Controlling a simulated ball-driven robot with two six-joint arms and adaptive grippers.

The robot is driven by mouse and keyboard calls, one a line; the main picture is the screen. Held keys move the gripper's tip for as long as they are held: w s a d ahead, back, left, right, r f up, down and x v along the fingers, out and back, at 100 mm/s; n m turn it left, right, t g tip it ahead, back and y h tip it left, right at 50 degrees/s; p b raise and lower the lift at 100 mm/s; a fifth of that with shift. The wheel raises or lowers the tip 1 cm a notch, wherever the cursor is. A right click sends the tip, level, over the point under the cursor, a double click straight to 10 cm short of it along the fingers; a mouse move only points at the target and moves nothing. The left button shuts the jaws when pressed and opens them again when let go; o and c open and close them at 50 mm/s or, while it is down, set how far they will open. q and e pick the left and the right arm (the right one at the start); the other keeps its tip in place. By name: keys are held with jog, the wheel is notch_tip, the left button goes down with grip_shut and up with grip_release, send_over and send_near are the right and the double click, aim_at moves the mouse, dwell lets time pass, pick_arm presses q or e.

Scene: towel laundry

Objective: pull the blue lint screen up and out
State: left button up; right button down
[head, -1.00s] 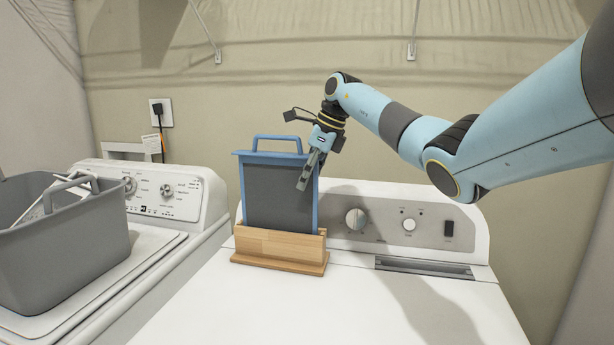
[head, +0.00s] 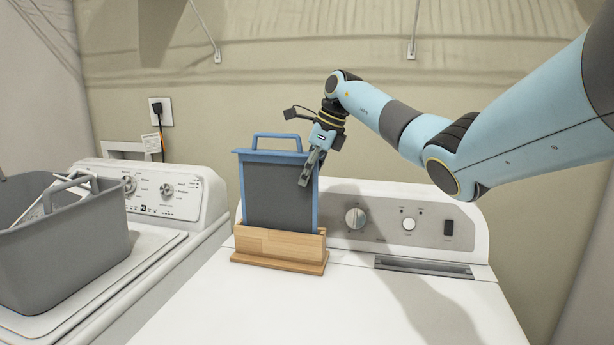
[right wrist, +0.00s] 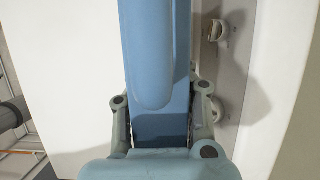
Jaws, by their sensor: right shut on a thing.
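The blue lint screen (head: 278,205) has a blue frame, a dark grey mesh and a loop handle on top. It stands upright with its lower edge hidden in the slot of a wooden holder (head: 278,262) on the white machine. My right gripper (head: 305,178) is shut on the screen's right side, below the top corner. In the right wrist view the blue frame (right wrist: 155,50) runs between the two fingers. My left gripper is not in view.
A grey basket (head: 65,260) stands on the washer (head: 165,200) at left. The white machine's top (head: 290,310) is clear in front of the holder. Its control panel (head: 385,222) with knobs is behind and to the right. Wall brackets are above.

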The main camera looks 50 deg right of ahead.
aim_at(304, 153)
jog(key=shift+r+p, duration=2.2)
jog(key=shift+r, duration=1.2)
jog(key=shift+r+p, duration=1.15)
jog(key=shift+r, duration=0.35)
jog(key=shift+f, duration=0.2)
notch_tip(304, 153, down, 9)
jog(key=b, duration=0.6)
jog(key=shift+r, duration=0.15)
jog(key=shift+r, duration=0.1)
